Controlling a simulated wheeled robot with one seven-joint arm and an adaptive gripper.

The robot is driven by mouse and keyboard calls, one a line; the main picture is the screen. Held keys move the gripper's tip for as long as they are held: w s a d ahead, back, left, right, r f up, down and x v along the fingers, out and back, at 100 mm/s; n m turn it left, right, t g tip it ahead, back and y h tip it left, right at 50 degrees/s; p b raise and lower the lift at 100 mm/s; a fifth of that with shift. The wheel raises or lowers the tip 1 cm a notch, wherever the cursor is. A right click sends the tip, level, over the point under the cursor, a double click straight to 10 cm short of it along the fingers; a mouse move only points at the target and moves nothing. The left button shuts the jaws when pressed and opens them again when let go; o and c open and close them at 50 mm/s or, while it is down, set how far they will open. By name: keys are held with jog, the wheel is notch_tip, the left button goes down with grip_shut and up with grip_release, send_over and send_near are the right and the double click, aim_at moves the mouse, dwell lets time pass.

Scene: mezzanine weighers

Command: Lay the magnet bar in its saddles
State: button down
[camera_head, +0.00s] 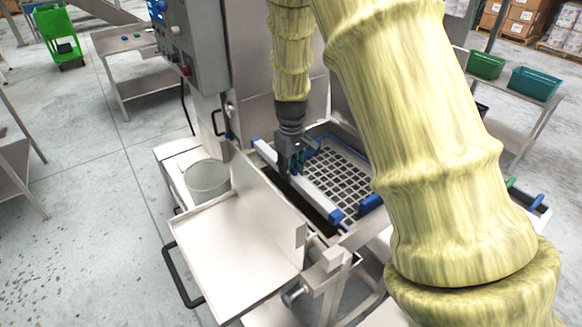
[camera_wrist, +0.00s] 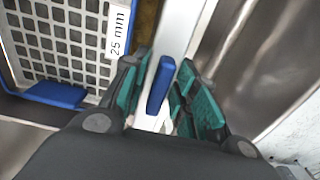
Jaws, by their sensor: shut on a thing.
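The magnet bar (camera_head: 312,191) is a long pale bar with blue ends. It lies slantwise along the near side of the meshed hopper (camera_head: 340,172). My gripper (camera_head: 288,165) points down and is shut on the bar near its middle. In the wrist view my gripper (camera_wrist: 160,88) has teal pads on both sides of a blue grip piece on the white bar (camera_wrist: 181,25). I cannot make out the saddles under the bar, or whether the bar touches them.
A blue clip (camera_head: 370,204) sits at the mesh's near right corner; a "25 mm" label (camera_wrist: 117,32) marks the mesh frame. A steel tray with upright plate (camera_head: 235,245) stands close in front. A round pail (camera_head: 207,177) is left. The machine column (camera_head: 212,50) rises behind.

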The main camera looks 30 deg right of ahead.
notch_tip(320, 180, down, 8)
jog(key=b, duration=0.5)
jog(key=shift+f, duration=0.2)
dwell(0.9)
jog(key=shift+f, duration=0.1)
dwell(0.3)
jog(key=c, duration=1.1)
grip_release()
jog(key=shift+o, duration=0.2)
jog(key=shift+d+f, duration=0.1)
jog(key=shift+s+a+f+b, duration=0.15)
jog(key=shift+a+b, duration=0.1)
jog(key=shift+b, duration=0.05)
